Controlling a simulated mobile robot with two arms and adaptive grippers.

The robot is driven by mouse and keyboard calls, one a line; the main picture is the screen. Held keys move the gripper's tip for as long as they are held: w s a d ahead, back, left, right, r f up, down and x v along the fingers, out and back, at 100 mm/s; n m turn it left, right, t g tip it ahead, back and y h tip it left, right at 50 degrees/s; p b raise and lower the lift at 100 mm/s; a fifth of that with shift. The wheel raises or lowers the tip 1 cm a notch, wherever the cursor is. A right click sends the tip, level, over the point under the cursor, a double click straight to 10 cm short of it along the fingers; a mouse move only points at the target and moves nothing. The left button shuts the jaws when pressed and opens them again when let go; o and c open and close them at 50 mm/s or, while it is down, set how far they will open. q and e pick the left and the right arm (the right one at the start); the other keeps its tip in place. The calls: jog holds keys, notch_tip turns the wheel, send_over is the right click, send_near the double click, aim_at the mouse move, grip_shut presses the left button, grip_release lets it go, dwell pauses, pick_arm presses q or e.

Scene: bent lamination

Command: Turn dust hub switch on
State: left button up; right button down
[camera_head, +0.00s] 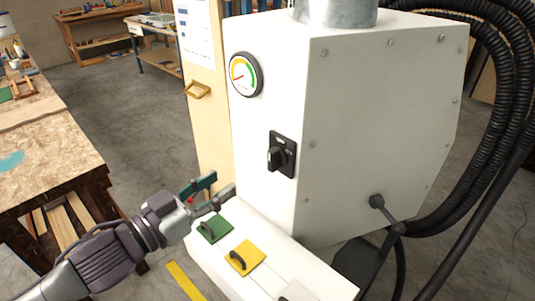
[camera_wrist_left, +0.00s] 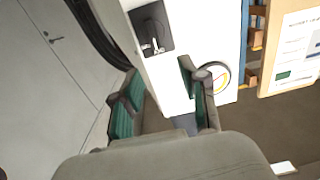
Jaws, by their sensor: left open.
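The dust hub (camera_head: 375,115) is a large white cabinet in the middle of the head view. Its switch (camera_head: 281,155), a black rotary knob on a black plate, sits on the front face below a round gauge (camera_head: 245,74). In the left wrist view the switch (camera_wrist_left: 151,29) shows at the top, beyond the fingers, with the gauge (camera_wrist_left: 219,76) to its right. My left gripper (camera_head: 215,191) is open and empty. It is left of and below the switch, apart from it. Its two green-padded fingers (camera_wrist_left: 160,95) show in the wrist view. My right gripper is not seen.
A white ledge with a green-plated handle (camera_head: 214,229) and a yellow-plated handle (camera_head: 245,257) juts out below the switch, close to my left gripper. A wooden panel (camera_head: 208,100) stands left of the hub. A workbench (camera_head: 50,145) is at left. Black hoses (camera_head: 508,110) hang at right.

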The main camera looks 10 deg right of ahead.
aim_at(270, 154)
pick_arm(q)
jog(key=p+x, duration=0.1)
jog(key=x, duration=0.3)
jog(key=p+x, duration=0.1)
jog(key=x, duration=0.3)
jog(key=p+x, duration=0.1)
jog(key=x, duration=0.3)
jog(key=shift+s+d+r, duration=0.25)
jog(key=shift+d+r, duration=0.05)
jog(key=shift+d, duration=0.15)
jog(key=shift+w+d, duration=0.3)
jog(key=shift+d, duration=0.15)
jog(key=shift+f, duration=0.1)
grip_shut()
